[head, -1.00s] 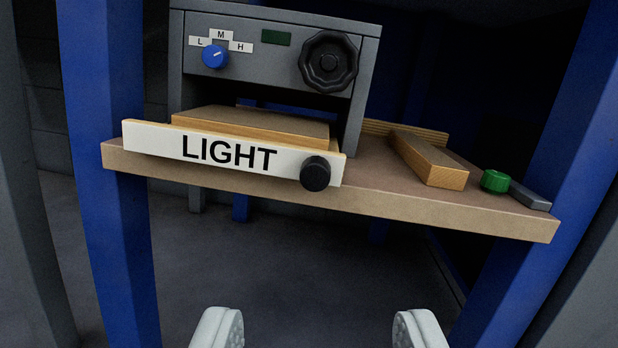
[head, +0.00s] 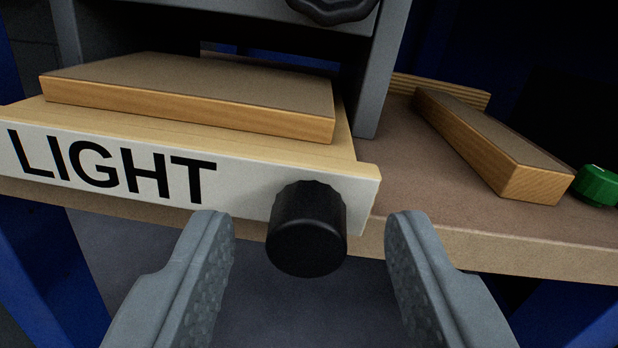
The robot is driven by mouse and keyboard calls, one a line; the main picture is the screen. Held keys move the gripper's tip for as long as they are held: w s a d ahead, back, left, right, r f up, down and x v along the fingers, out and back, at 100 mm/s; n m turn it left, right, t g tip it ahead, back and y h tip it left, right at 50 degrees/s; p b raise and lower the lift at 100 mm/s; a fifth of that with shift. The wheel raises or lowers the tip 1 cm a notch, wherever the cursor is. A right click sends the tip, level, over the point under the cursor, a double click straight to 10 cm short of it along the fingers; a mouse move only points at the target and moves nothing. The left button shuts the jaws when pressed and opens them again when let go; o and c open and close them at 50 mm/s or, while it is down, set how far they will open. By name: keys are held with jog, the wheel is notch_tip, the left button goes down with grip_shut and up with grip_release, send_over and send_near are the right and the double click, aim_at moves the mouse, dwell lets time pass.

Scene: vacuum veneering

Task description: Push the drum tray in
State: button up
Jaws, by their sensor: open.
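The drum tray (head: 240,195) is pulled out of the grey machine (head: 390,70). It has a white front marked LIGHT and a wooden board (head: 200,95) lying on it. A black round knob (head: 306,232) sticks out near the right end of the tray front. My gripper (head: 310,228) is open, with one finger on each side of the knob. The fingers look apart from the knob, with a wider gap on the right. How far the fingertips are from the tray front is hard to tell.
The machine stands on a brown shelf (head: 575,245) held by blue posts. A wooden block (head: 490,145) and a green knob-like piece (head: 598,185) lie on the shelf to the right. A black handwheel (head: 333,8) is partly cut off at the top.

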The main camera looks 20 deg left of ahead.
aim_at(320, 134)
jog(key=shift+w+a, duration=0.2)
jog(key=shift+w, duration=0.3)
grip_shut()
jog(key=x, duration=0.9)
jog(key=shift+w, duration=0.45)
jog(key=shift+w+r, duration=0.1)
jog(key=shift+w, duration=0.15)
grip_release()
jog(key=shift+w, duration=0.1)
jog(key=v, duration=1.7)
jog(key=shift+s, duration=0.3)
